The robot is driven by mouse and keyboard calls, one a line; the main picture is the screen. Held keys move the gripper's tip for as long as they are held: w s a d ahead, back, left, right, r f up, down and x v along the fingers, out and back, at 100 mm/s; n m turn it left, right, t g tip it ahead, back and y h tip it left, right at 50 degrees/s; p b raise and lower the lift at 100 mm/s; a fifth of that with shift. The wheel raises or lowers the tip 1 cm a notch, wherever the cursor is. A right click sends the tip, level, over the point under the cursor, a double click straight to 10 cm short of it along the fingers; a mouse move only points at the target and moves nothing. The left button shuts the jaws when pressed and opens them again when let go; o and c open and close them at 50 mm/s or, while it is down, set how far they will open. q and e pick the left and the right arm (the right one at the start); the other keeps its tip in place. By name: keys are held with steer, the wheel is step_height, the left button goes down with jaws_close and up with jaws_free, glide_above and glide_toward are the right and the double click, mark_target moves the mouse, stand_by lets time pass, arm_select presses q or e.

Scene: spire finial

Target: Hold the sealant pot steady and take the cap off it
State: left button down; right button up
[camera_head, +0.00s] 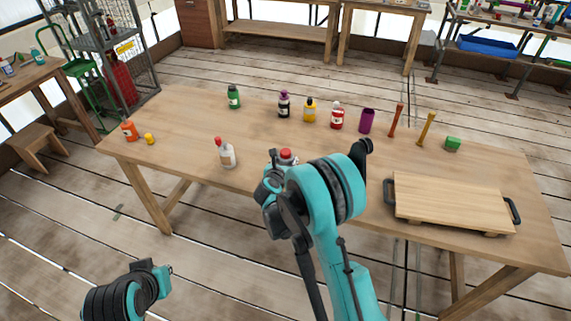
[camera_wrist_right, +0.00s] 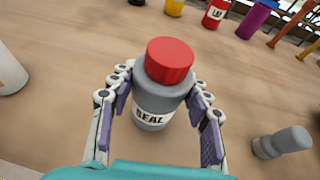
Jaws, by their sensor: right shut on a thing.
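The sealant pot (camera_wrist_right: 152,108) is a grey bottle with a label reading "SEAL". Its red cap (camera_wrist_right: 170,60) sits on top, and the pot stands upright on the table. My right gripper (camera_wrist_right: 160,82) is shut on the pot's body, one finger on each side, below the cap. In the head view the red cap (camera_head: 286,155) shows just beyond my right arm, which hides most of the pot. My left gripper (camera_head: 163,272) is low at the left, away from the table; its fingers are too unclear to judge.
A white bottle with a red top (camera_head: 227,155) stands left of the pot. Several coloured bottles, including a green one (camera_head: 233,97), line the back. A wooden board (camera_head: 450,200) lies at right. In the wrist view a grey object (camera_wrist_right: 282,142) lies right of the pot.

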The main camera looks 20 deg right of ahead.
step_height(320, 180, up, 2)
steer(key=shift+s+r+p, duration=0.1)
steer(key=shift+r+p, duration=0.15)
steer(key=shift+p, duration=0.15)
steer(key=s+d+r+p, duration=0.2)
steer(key=s+d+r, duration=0.4)
steer(key=s, duration=0.3)
steer(key=shift+d+p, duration=0.4)
steer(key=shift+d, duration=0.3)
steer(key=o, duration=0.4)
jaws_close()
steer(key=shift+a+r, duration=0.1)
steer(key=shift+r, duration=0.05)
steer(key=s+a+r+n+y, duration=0.1)
steer(key=s+a+r, duration=0.2)
steer(key=s+a, duration=0.1)
steer(key=s+a+r+n+t+y, duration=0.1)
steer(key=s+a+r, duration=0.1)
steer(key=s+a, duration=0.3)
steer(key=shift+s+a+r, duration=0.15)
steer(key=shift+a+r, duration=0.25)
steer(key=shift+a, duration=0.3)
